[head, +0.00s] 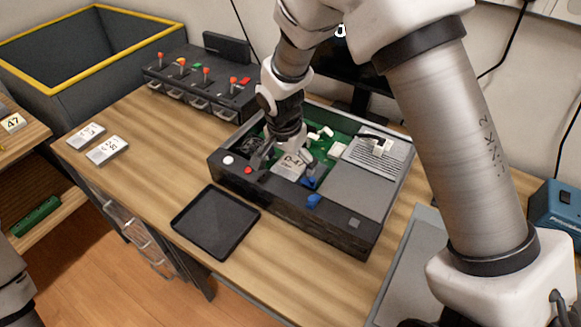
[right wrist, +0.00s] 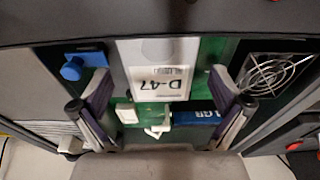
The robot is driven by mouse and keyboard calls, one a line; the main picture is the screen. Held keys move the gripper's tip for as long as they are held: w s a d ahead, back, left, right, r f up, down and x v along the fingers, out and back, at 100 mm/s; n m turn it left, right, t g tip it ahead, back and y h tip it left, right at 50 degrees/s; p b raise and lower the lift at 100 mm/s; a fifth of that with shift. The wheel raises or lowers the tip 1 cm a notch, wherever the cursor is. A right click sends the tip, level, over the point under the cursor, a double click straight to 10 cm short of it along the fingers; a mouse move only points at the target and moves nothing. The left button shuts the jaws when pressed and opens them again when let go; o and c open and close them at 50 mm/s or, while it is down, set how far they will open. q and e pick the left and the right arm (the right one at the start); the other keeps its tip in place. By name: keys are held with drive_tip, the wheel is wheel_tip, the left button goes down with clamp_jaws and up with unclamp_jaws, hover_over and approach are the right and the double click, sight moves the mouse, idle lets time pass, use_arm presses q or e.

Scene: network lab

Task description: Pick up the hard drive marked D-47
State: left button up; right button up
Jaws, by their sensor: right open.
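The hard drive marked D-47 (head: 289,168) is a silver-white block with a white label, lying inside the open black case (head: 290,218). In the right wrist view the drive (right wrist: 158,60) shows its label upside down. My right gripper (head: 282,157) is over the case, at the drive. In the right wrist view the right gripper (right wrist: 163,108) is open, with one finger on each side of the drive's near end. Whether the fingers touch it I cannot tell. My left gripper is not in view.
An empty black tray (head: 216,222) lies in front of the case. Two labelled drives (head: 107,151) lie at the table's left. A control panel with red-topped levers (head: 200,85) stands behind. Beside the drive are a blue part (right wrist: 195,118), a fan (right wrist: 270,72) and a blue knob (right wrist: 72,70).

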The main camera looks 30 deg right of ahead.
drive_tip(key=shift+r, duration=0.1)
drive_tip(key=c, duration=1.5)
